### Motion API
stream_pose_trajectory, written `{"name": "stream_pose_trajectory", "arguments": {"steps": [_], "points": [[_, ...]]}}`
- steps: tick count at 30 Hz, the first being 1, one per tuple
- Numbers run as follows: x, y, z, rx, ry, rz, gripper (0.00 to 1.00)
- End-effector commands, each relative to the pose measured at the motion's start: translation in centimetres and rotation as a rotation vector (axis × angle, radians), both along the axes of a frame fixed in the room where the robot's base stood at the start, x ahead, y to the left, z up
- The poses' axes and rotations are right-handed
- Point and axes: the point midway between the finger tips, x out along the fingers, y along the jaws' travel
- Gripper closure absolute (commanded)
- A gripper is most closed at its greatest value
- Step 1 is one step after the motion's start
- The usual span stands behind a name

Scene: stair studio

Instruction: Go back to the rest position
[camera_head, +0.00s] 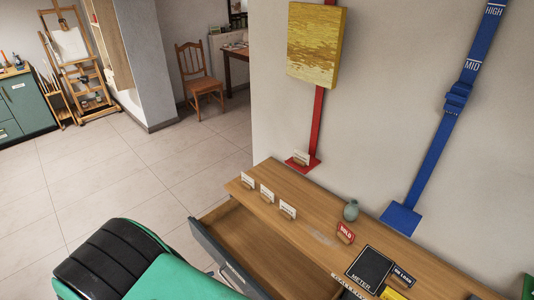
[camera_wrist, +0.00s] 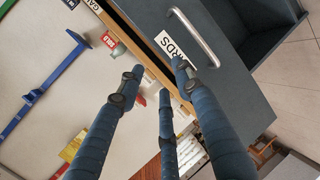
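My gripper (camera_wrist: 155,80) shows in the wrist view as three dark blue fingers with their tips apart, so it is open. Nothing shows held between them. The fingers appear in front of a dark grey drawer front with a silver handle (camera_wrist: 196,36) and a white label ending in "RDS" (camera_wrist: 172,48). I cannot tell whether any finger touches the drawer. In the head view my gripper does not show. There the wooden desk (camera_head: 320,215) has its drawer (camera_head: 240,240) pulled open, and the visible part of its inside looks empty.
On the desk stand several small white cards (camera_head: 267,194), a green vase (camera_head: 351,210), a red "SOLD" sign (camera_head: 345,233) and a black "METER" board (camera_head: 370,268). Tiled floor (camera_head: 130,160) is clear at left.

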Motion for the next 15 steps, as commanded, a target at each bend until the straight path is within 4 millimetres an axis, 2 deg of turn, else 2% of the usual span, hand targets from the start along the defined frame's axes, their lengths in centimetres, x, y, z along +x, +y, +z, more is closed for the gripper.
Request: {"name": "stream_pose_trajectory", "arguments": {"steps": [1,6,15], "points": [[0.9,-0.9,1.6,0.023,0.018,-0.031,0.65],[2.7,-4.2,6.0,0.095,0.088,-0.120,0.65],[4.6,-10.4,13.4,0.247,0.194,-0.250,0.65]]}}
